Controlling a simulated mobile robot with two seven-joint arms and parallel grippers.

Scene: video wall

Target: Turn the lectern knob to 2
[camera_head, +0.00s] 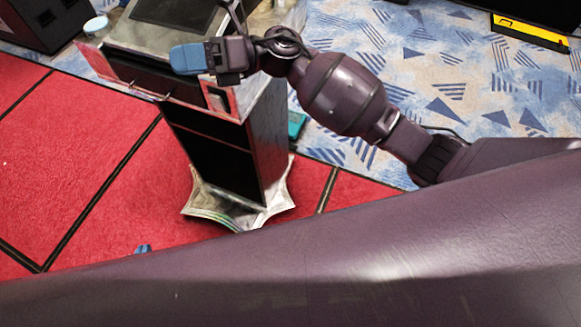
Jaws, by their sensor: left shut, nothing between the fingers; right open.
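The lectern (255,140) stands in the upper left part of the head view, with a dark slanted top, a black column and a pale flared base. Its front edge has red end panels (236,106), one with a small dark rectangle. I cannot make out the knob or its setting; my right gripper covers part of the front edge. My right gripper (189,58) has blue fingertips and is above the lectern's front edge; touching or apart, I cannot tell. My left gripper (143,249) shows only as a small blue tip, shut and empty, low over the red carpet.
A white round object (96,27) is beside the lectern's left end. A dark box (42,22) stands at top left. A teal item (297,124) is behind the lectern. Red carpet at left is clear.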

